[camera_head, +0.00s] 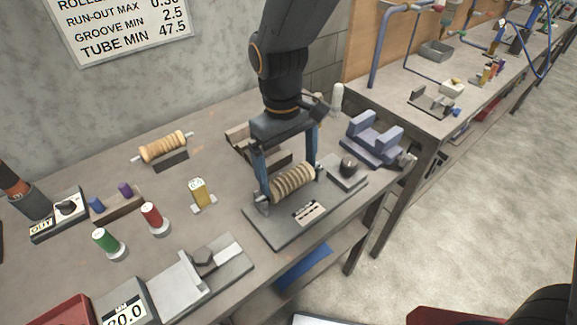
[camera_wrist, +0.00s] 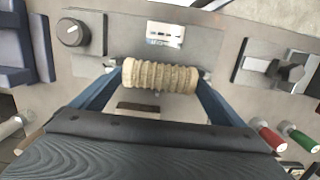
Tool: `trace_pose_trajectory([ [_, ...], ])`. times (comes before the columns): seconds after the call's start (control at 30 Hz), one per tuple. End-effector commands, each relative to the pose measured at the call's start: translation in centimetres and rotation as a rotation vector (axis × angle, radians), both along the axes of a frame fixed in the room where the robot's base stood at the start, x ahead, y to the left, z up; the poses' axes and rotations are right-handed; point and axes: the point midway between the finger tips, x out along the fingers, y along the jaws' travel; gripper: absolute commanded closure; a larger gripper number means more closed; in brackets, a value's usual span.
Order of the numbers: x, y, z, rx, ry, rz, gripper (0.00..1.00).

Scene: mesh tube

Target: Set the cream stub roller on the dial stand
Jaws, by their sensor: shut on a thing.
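The cream stub roller (camera_head: 293,184) is a ribbed cylinder with short metal shaft ends. My gripper (camera_head: 289,188) is shut on it, with one blue finger at each end. The supports at the roller's ends are partly hidden by the fingers.
Another ribbed roller (camera_head: 162,147) lies at the left back. A blue-grey cradle block (camera_head: 373,140) is right of the stand. Red (camera_head: 151,215) and green (camera_head: 104,240) spools, a yellow gauge (camera_head: 200,192) and a grey fixture (camera_head: 205,275) stand to the left and front.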

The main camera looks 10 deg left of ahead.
Motion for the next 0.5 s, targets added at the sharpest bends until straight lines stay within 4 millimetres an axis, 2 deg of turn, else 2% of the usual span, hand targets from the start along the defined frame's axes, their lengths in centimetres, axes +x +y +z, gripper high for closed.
trace_pose_trajectory([
  [0.27, 0.01, 0.02, -0.29, 0.000, 0.000, 0.000, 0.39],
  [0.3, 0.01, 0.02, -0.26, 0.001, -0.001, 0.000, 0.00],
  [0.5, -0.01, -0.01, -0.28, 0.000, 0.000, 0.000, 0.00],
])
